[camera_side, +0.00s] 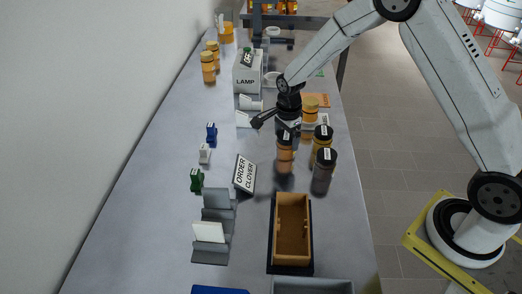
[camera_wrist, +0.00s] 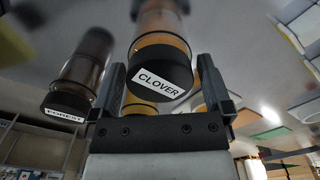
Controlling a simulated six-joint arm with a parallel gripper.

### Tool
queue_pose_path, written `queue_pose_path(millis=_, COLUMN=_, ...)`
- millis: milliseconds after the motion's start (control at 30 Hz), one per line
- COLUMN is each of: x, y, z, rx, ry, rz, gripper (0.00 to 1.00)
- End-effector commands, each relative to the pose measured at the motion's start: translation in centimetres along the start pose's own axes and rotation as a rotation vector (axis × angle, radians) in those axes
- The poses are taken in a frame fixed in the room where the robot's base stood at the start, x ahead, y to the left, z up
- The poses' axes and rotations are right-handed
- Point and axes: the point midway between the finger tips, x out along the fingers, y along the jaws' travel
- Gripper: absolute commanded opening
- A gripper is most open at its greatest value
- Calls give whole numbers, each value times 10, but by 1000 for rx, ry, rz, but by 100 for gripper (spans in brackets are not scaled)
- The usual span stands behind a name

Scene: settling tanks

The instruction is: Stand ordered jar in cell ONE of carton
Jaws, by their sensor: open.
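The order sign (camera_side: 245,174) reads ORDER CLOVER. The clover jar (camera_wrist: 160,60), with amber contents and a black lid labelled CLOVER, appears between the fingers of my gripper (camera_wrist: 172,92) in the wrist view. In the side view, my gripper (camera_side: 286,128) is just above a black-lidded orange jar (camera_side: 286,154), which looks like the same jar. My gripper is open; whether the fingers touch the jar cannot be told. The brown carton (camera_side: 291,262) stands in a dark tray at the front and looks empty; its cell markings are not readable.
The dark forest jar (camera_side: 322,178) and an amber jar (camera_side: 322,146) stand close on the right. An orange-lidded jar (camera_side: 310,110) stands behind. A grey stepped holder (camera_side: 215,225) is left of the carton. A LAMP box (camera_side: 247,75) is farther back.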

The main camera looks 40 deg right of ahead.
Motion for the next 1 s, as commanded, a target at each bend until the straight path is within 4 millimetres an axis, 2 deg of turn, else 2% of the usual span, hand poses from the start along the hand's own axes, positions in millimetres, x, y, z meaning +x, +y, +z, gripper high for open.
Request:
queue_pose_path(millis=400, x=0, y=0, z=0, rx=0, ry=0, rz=0, gripper=100)
queue_pose_path(millis=433, x=0, y=0, z=0, rx=0, ry=0, rz=0, gripper=97)
queue_pose_path(millis=467, x=0, y=0, z=0, rx=0, ry=0, rz=0, gripper=87)
queue_pose_path(millis=700, x=0, y=0, z=0, rx=0, ry=0, rz=0, gripper=11)
queue_pose_path(millis=1000, x=-2, y=-1, z=0, rx=0, ry=0, rz=-2, gripper=10)
